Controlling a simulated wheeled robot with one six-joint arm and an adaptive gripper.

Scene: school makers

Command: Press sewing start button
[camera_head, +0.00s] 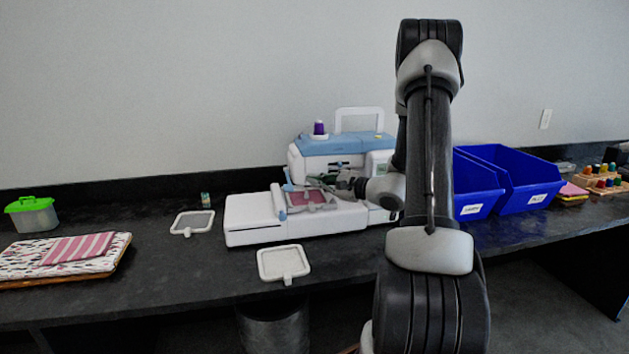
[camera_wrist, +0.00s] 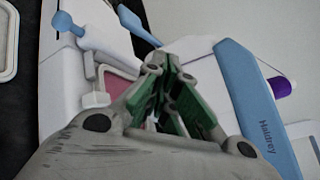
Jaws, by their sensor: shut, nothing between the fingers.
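The white and blue sewing machine (camera_head: 333,148) stands on the dark counter, with a carry handle on top and a purple thread spool (camera_head: 319,128). Its white bed (camera_head: 250,214) reaches left, and a hoop with pink fabric (camera_head: 308,199) sits on it. My gripper (camera_head: 325,183) is over the bed, in front of the machine's head. In the wrist view my gripper (camera_wrist: 172,75) is shut and empty, near the needle area beside the pink fabric (camera_wrist: 118,84). The blue top cover (camera_wrist: 248,100) shows at right there. I cannot make out the start button; my arm hides part of the machine's right side.
Two spare white hoops (camera_head: 284,263) lie on the counter (camera_head: 170,270). Folded fabric (camera_head: 80,250) and a green-lidded box (camera_head: 34,214) are at left. Blue bins (camera_head: 528,198) and a rack of thread spools (camera_head: 600,184) are at right. The counter front left of centre is clear.

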